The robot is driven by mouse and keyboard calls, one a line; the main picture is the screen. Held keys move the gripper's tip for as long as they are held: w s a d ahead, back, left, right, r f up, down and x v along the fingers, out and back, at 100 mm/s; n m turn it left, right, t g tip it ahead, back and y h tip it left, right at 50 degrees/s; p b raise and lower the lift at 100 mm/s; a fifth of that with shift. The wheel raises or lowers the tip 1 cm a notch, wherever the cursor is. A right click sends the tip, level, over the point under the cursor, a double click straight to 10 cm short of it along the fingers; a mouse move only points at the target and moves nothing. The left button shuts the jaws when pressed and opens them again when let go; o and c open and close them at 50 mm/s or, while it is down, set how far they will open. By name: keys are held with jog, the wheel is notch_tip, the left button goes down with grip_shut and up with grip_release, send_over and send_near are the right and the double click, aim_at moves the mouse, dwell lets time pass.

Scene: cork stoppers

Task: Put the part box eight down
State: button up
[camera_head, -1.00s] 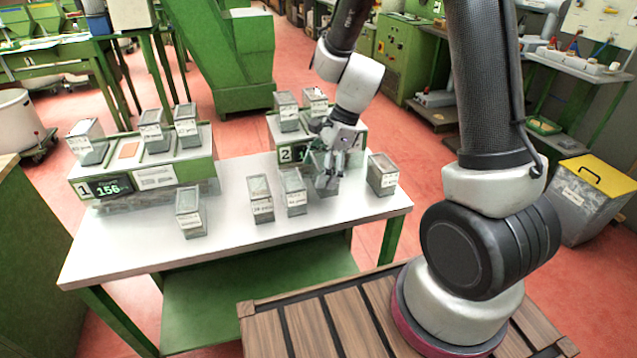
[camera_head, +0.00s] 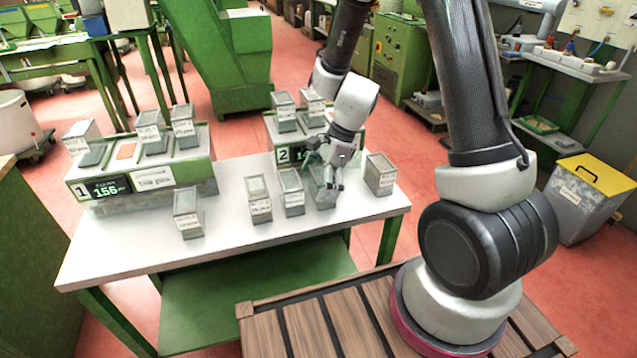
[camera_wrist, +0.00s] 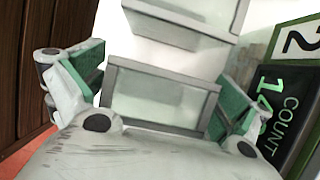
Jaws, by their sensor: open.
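A small grey lidded part box (camera_head: 325,199) stands on the white table, partly hidden behind my gripper. My gripper (camera_head: 329,186) is at this box, its fingers pointing down. In the wrist view my gripper (camera_wrist: 160,80) is open, with one green-padded finger on either side of a box with a pale glassy lid (camera_wrist: 158,96). Whether the pads touch its sides is hard to tell. The box labels are too small to read, so I cannot tell which is eight.
Other part boxes stand nearby: one close left (camera_head: 292,192), one further left (camera_head: 259,199), one right (camera_head: 381,174) and one far left (camera_head: 188,213). Station 1 (camera_head: 150,182), reading 156, and station 2 (camera_head: 291,155) hold more boxes. The table's front strip (camera_head: 240,240) is clear.

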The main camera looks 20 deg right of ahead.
jog(key=v, duration=1.2)
jog(key=s+d+r+n+t+h, duration=0.2)
jog(key=s+d+r+n, duration=0.4)
jog(key=s+n, duration=0.3)
jog(key=s+d+r+n+t+h, duration=0.2)
jog(key=s+d+r+n, duration=0.3)
jog(key=s+r+n, duration=0.4)
jog(key=shift+s+d+r, duration=0.2)
jog(key=shift+s+d, duration=0.2)
jog(key=shift+s, duration=0.1)
